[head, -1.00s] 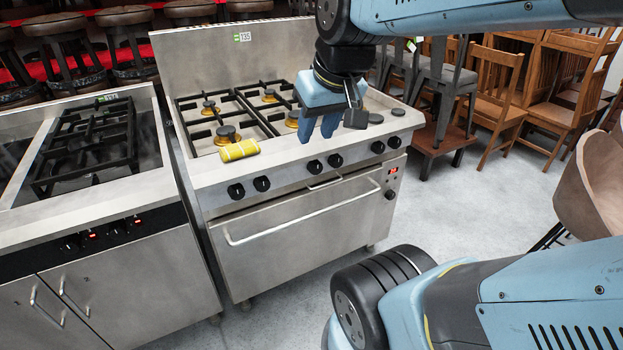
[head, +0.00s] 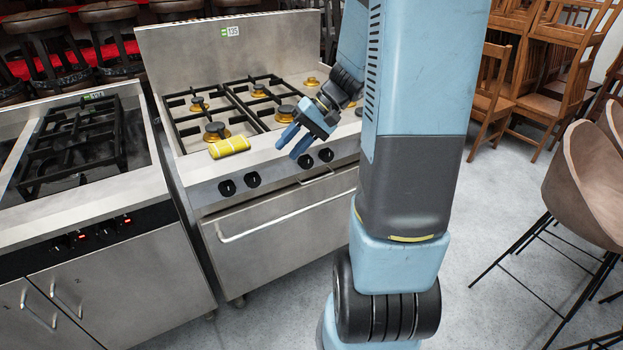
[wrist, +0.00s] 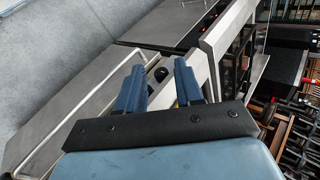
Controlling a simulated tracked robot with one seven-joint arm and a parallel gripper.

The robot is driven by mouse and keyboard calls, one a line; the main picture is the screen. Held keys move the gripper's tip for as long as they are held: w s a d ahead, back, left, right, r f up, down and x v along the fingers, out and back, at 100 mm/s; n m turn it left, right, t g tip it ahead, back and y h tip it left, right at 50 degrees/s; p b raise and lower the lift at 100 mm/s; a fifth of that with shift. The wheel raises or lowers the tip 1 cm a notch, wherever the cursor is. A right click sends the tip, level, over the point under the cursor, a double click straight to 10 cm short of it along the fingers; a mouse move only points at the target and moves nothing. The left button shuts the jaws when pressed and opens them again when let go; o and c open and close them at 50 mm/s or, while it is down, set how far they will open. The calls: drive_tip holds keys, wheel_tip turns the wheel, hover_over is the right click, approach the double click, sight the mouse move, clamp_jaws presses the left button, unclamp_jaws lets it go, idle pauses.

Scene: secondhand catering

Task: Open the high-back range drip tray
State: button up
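The high-back range (head: 185,28) is a steel cooker with a tall back panel and several gas burners. Its drip tray shows as a narrow front strip with a small bar handle (head: 318,177), below the knob row and above the oven door; it looks shut. My gripper (head: 290,146) is in front of and above the range's front edge, above the knobs, with blue fingers apart and nothing between them. In the wrist view the open fingers (wrist: 158,88) point towards the range front, with a black knob (wrist: 161,74) beyond the gap. My arm hides the range's right part.
The oven door's long bar handle (head: 285,220) is below. A second cooker (head: 90,215) stands at the left. Wooden chairs (head: 490,95) and brown bar stools (head: 590,190) are at the right, with free floor between.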

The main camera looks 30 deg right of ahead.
drive_tip(key=w+d+f+m+t+y, duration=0.2)
drive_tip(key=w+d+f+t+y, duration=0.1)
drive_tip(key=w+d+f, duration=0.25)
drive_tip(key=m+t+h, duration=0.5)
drive_tip(key=m+t, duration=0.4)
drive_tip(key=t, duration=0.1)
approach(319, 179)
drive_tip(key=x, duration=1)
drive_tip(key=shift+w+d+f, duration=0.1)
drive_tip(key=shift+w+f, duration=0.05)
drive_tip(key=shift+w, duration=0.1)
drive_tip(key=shift+c, duration=0.2)
clamp_jaws()
